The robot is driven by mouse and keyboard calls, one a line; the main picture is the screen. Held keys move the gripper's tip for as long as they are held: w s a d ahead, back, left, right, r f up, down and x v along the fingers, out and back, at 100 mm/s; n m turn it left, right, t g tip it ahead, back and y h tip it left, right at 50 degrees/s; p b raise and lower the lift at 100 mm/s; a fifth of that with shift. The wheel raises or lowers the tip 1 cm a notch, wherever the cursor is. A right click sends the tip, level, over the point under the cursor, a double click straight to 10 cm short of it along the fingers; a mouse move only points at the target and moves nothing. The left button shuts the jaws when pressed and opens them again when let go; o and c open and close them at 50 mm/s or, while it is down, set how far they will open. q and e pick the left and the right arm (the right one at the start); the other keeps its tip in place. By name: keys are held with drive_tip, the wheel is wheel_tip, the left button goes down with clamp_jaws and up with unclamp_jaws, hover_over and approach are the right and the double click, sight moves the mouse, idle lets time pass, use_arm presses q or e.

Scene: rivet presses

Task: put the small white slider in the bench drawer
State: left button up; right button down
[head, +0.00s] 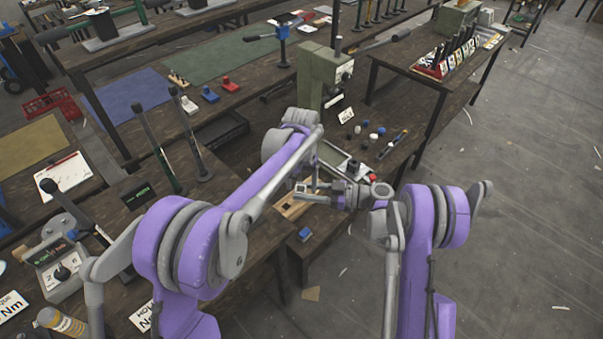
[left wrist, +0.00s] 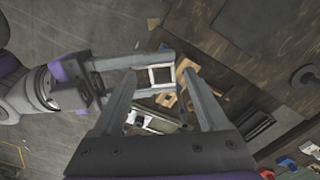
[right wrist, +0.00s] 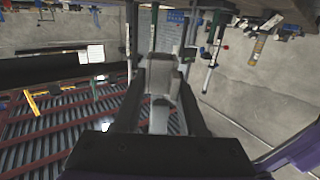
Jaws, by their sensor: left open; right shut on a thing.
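The small white slider (left wrist: 161,76) shows in the left wrist view as a pale, square frame-like piece. My right gripper (left wrist: 172,75) is shut on it, with one finger on each side. In the right wrist view a pale grey piece (right wrist: 160,88) is between the fingers. My left gripper (left wrist: 160,72) is open; the slider shows between its fingers, but I cannot tell how far beyond them it is. I cannot clearly identify the bench drawer.
Light wooden pieces (head: 292,207) lie near the right gripper. A pale-edged tray (head: 334,154) lies beside them on the bench, with small black, white and blue knobs (head: 373,137) farther right. A green press (head: 322,75) stands behind. The floor at the right is open.

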use_arm(q)
drive_tip(key=shift+f, duration=0.65)
clamp_jaws()
use_arm(e)
drive_tip(key=shift+c, duration=2)
unclamp_jaws()
